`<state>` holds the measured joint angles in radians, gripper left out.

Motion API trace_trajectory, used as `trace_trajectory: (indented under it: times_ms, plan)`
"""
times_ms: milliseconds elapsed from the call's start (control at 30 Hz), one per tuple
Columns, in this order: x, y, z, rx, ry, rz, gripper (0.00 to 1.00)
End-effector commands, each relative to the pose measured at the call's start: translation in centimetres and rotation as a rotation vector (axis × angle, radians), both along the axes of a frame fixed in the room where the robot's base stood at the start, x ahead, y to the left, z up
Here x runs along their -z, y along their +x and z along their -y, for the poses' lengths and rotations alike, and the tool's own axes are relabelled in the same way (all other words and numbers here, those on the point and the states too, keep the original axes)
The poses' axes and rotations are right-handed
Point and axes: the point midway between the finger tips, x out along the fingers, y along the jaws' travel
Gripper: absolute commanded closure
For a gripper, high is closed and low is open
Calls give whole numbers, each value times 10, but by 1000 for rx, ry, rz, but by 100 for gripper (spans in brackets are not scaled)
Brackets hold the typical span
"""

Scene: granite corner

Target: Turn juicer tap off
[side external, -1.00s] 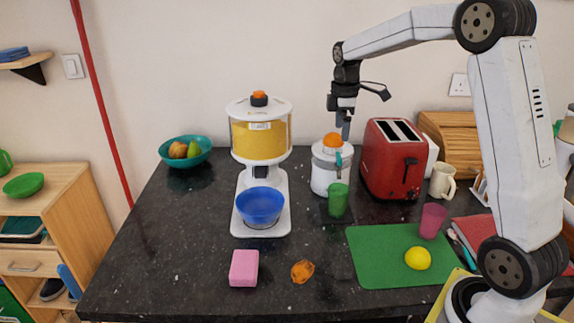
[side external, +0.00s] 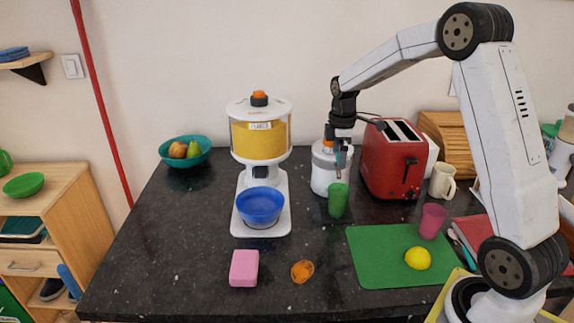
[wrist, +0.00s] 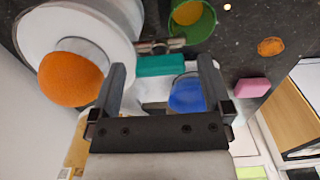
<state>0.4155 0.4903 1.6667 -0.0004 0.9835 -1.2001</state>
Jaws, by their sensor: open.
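The white juicer (side external: 319,178) stands on the dark counter left of the red toaster, with an orange half on its top. In the wrist view the juicer (wrist: 125,25) and the orange (wrist: 70,79) fill the upper left. A metal spout (wrist: 160,46) sticks out from the juicer, with a teal tap lever (wrist: 160,66) beside it. A green cup (side external: 338,201) stands below the spout; yellow-orange liquid shows in it in the wrist view. My gripper (side external: 340,172) is open beside the tap. In the wrist view its fingertips (wrist: 163,68) lie on either side of the lever, without visible contact.
The red toaster (side external: 392,160) stands close to the right of my gripper. A yellow-filled dispenser (side external: 260,140) with a blue bowl (side external: 260,205) stands to the left. A green mat (side external: 380,268) with a lemon lies at front right.

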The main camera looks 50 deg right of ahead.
Motion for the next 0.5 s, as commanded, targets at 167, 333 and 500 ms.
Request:
trace_trajectory:
  times_ms: [167, 333, 500]
  plan:
    - [1, 0, 0, 0, 0, 0, 0]
    - [1, 0, 0, 0, 0, 0, 29]
    - [1, 0, 0, 0, 0, 0, 83]
